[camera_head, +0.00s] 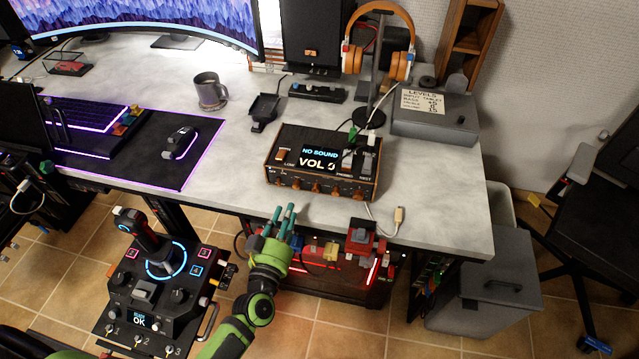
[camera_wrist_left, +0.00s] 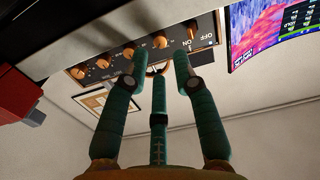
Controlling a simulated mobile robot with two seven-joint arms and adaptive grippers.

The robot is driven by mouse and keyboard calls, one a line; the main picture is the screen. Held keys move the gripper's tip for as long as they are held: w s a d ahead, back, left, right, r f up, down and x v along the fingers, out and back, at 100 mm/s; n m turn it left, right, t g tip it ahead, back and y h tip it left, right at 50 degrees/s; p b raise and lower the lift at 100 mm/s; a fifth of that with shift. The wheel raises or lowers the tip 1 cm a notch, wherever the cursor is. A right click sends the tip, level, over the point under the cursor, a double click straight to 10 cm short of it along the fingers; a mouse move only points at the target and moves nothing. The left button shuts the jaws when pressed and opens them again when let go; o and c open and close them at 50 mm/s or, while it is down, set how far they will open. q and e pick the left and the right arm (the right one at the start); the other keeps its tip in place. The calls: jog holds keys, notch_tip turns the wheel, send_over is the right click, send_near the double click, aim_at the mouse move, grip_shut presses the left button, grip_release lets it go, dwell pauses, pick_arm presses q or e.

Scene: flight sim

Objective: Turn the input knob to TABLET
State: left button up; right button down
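The audio box (camera_head: 278,152) sits near the front edge of the desk, its screen reading "NO SOUND" and "VOL 0". A row of copper-coloured knobs (camera_head: 317,188) lines its front face; the row also shows upside down in the left wrist view (camera_wrist_left: 128,53), with an ON/OFF switch at the right end. I cannot read which knob is the input knob or where it points. My left gripper (camera_head: 285,212) has its teal fingers spread and empty, just in front of and below the box's left part. Its fingertips (camera_wrist_left: 160,60) cover part of the panel. My right gripper is not in view.
A note (camera_head: 423,101) headed "LEVELS" with "INPUT TABLET" lies on a grey case (camera_head: 445,125). A cable with a light plug (camera_head: 396,216) hangs over the desk edge right of the box. A joystick panel (camera_head: 150,290) stands at lower left. A red-and-grey device (camera_head: 362,238) sits below the desk edge.

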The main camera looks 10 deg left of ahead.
aim_at(296, 188)
pick_arm(q)
jog(key=shift+w+d+r, duration=0.15)
jog(key=shift+w, duration=1.6)
jog(key=shift+w+d+r, duration=0.1)
jog(key=shift+w+r, duration=0.05)
jog(key=shift+w, duration=1.55)
grip_shut()
